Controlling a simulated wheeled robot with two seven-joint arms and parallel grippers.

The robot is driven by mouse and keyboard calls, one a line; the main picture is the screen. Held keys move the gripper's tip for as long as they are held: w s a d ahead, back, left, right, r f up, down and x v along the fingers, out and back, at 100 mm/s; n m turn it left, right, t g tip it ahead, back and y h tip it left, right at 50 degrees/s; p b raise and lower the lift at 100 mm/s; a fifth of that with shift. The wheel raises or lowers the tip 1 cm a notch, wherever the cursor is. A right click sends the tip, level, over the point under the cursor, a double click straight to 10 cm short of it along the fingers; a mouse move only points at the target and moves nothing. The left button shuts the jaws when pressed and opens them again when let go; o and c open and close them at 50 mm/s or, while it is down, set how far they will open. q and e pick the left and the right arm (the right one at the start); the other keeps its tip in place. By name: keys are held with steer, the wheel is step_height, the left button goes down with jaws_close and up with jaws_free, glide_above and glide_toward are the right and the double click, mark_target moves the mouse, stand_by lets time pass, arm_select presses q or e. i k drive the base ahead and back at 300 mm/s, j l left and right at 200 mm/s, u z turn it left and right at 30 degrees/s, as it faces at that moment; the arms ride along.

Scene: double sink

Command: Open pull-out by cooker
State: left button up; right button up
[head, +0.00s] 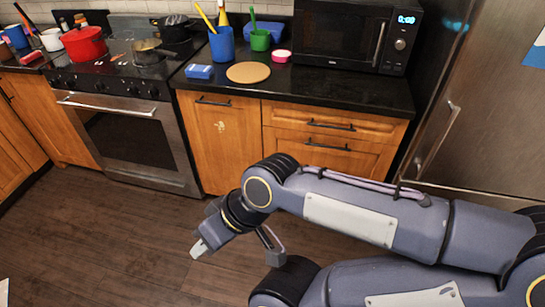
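The pull-out (222,155) is a tall wooden front just right of the cooker (135,140). It looks shut, flush with the fronts beside it. Its dark bar handle (213,101) runs across the top, under the counter edge. My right gripper (235,248) hangs low over the floor, in front of the cabinets. Its fingers are spread, with nothing between them, and it is apart from the handle. My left gripper is not in view.
Drawers (330,130) with dark handles are right of the pull-out, and a steel fridge (490,110) stands at the far right. The counter (330,90) holds a microwave (350,35) and cups.

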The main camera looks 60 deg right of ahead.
mark_target(224, 132)
steer(key=z, duration=1.55)
steer(key=i+j+z, duration=0.15)
steer(key=i+j, duration=0.6)
steer(key=i+j+z, duration=0.15)
steer(key=i+j, duration=0.6)
steer(key=j, duration=0.15)
